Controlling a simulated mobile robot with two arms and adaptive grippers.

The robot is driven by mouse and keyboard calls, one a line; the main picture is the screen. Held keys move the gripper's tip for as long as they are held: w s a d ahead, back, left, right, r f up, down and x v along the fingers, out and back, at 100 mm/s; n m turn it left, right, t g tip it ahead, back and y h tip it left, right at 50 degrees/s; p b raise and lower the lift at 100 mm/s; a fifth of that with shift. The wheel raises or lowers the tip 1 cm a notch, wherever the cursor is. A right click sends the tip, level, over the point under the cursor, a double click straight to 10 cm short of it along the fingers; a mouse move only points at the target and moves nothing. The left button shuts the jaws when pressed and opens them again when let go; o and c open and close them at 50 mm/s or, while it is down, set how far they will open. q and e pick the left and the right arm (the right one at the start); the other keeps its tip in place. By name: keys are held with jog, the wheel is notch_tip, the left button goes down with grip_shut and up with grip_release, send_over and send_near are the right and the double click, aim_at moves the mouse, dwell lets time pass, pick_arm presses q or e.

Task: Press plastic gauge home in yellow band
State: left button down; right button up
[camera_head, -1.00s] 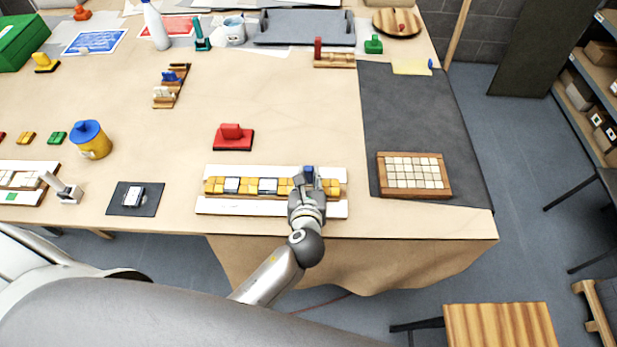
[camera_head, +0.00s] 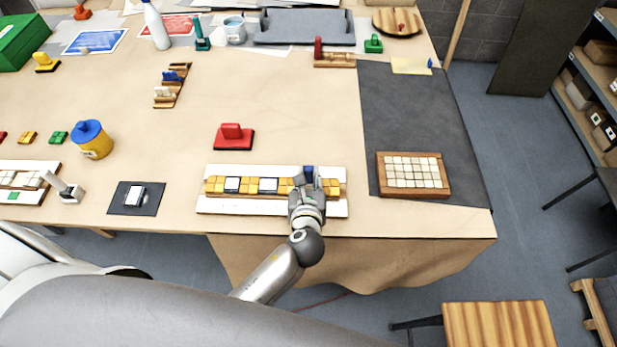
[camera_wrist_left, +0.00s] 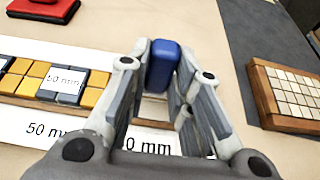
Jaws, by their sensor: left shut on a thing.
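The yellow band (camera_head: 212,185) is a row of yellow tiles with a few dark-framed pale tiles, set between white strips near the table's front edge. In the wrist view the band (camera_wrist_left: 90,97) lies left of my fingers, and one tile reads "50 mm". My left gripper (camera_head: 308,180) is over the right part of the band, shut on a blue plastic gauge (camera_head: 309,169). In the wrist view the gauge (camera_wrist_left: 162,66) stands upright between the fingers. Its lower end and any contact with the band are hidden, so I cannot tell how deep it sits.
A wooden tray of pale tiles (camera_head: 382,181) stands on the grey mat (camera_head: 420,120) to the right. A red block (camera_head: 233,137) is behind the band. The table between is clear.

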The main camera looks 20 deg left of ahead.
pick_arm(q)
jog(key=shift+f+b, duration=0.6)
jog(key=shift+f, duration=0.45)
jog(key=c, duration=1.2)
grip_release()
jog(key=v, duration=1.2)
